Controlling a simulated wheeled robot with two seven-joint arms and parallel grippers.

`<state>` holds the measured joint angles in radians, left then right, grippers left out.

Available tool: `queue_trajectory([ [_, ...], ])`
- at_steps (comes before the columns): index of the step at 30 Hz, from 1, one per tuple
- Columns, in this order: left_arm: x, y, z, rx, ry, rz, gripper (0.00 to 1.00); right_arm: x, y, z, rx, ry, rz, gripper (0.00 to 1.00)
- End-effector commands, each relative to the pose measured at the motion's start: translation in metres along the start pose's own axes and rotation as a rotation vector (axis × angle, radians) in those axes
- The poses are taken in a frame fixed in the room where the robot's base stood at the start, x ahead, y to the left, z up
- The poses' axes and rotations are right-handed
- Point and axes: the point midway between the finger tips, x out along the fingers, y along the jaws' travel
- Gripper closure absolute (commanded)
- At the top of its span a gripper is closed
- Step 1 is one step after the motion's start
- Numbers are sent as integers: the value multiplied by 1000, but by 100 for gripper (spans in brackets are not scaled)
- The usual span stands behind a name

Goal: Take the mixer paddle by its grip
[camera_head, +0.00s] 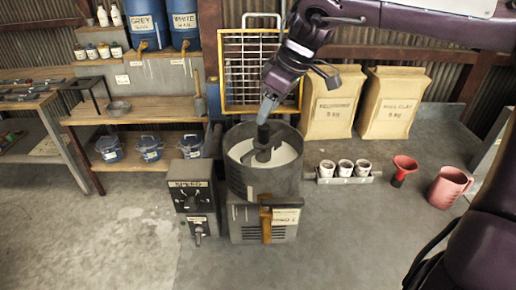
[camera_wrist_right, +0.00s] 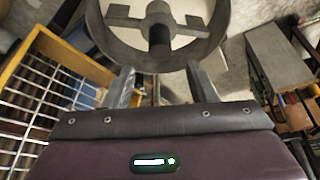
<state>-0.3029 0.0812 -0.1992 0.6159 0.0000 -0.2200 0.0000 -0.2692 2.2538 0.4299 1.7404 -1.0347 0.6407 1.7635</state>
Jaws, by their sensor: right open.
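The mixer paddle (camera_head: 264,153) stands in a round grey mixer tub (camera_head: 235,178) with pale contents. Its dark upright grip (camera_head: 263,134) rises from the middle of the tub. My right gripper (camera_head: 267,108) is over the tub, pointing down, with its fingertips at the top of the grip. In the right wrist view, the two fingers (camera_wrist_right: 161,82) are spread apart. The dark grip (camera_wrist_right: 158,45) points toward the gap between them, and the paddle's grey arms (camera_wrist_right: 126,20) lie beyond. I cannot tell whether the fingers touch the grip. My left gripper is not in view.
A yellow-framed wire guard (camera_head: 224,70) stands behind the tub. A control box (camera_head: 188,197) is at its left. Paper sacks (camera_head: 332,105), a rack of white cups (camera_head: 345,178), a red funnel (camera_head: 403,170) and a pink jug (camera_head: 449,187) are at right. The front floor is clear.

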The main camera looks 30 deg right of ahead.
Motion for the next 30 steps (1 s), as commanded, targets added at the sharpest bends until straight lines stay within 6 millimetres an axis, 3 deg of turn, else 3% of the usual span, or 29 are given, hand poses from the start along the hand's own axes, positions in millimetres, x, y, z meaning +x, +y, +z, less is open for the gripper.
queue_trajectory([
  [12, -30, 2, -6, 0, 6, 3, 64, 53, 0, 2, 0, -2, -3, 48],
  [22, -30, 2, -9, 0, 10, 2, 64, 62, 0, 2, 0, 2, 0, 48],
  [30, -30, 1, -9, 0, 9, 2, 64, 62, 0, 2, 0, 1, 0, 84],
])
